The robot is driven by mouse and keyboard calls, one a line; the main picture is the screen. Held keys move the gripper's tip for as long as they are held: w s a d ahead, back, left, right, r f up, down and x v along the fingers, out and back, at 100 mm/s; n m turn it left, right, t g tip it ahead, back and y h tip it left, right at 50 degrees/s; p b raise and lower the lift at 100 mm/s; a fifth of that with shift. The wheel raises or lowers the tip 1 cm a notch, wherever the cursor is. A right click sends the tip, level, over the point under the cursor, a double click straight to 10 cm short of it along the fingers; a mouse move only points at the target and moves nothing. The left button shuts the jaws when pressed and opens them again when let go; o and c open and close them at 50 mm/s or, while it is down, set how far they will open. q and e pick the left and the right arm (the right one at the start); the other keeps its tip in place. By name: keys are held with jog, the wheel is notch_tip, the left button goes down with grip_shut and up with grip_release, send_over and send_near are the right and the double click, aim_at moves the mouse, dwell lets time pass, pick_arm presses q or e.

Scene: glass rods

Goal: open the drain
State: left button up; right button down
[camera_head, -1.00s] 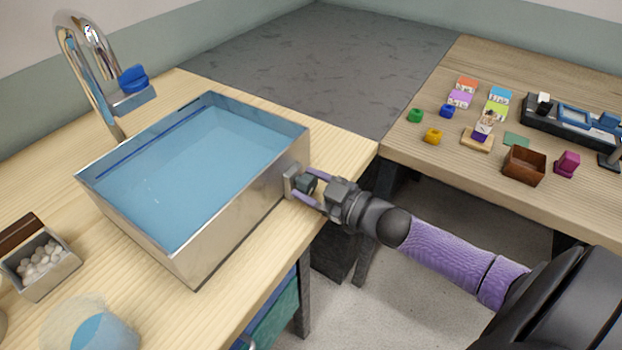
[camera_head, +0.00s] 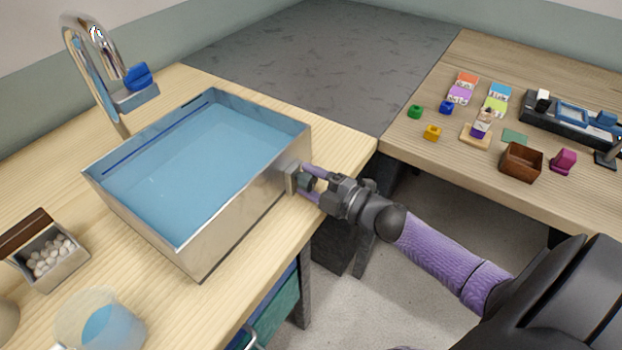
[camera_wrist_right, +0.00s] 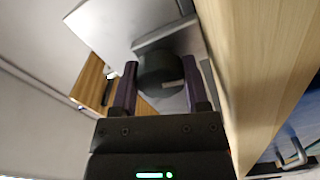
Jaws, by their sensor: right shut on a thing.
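A metal basin (camera_head: 215,240) full of blue water stands on the light wooden table. A small square drain fitting with a dark knob (camera_head: 300,181) sticks out of its right wall. My right gripper (camera_head: 307,182) is shut on the dark knob at that wall. In the right wrist view the round dark knob (camera_wrist_right: 160,75) sits between the two purple fingers of my gripper (camera_wrist_right: 161,90). The knob's far side is hidden. My left gripper is not in view.
A chrome faucet with a blue handle (camera_head: 138,75) stands behind the basin. A box of white pebbles (camera_head: 50,258) and a beaker of blue liquid (camera_head: 103,325) are at the left front. A second table (camera_head: 440,160) holds small coloured blocks.

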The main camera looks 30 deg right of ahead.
jog(key=shift+n, duration=0.7)
jog(key=shift+c, duration=0.4)
grip_release()
jog(key=shift+s, duration=0.1)
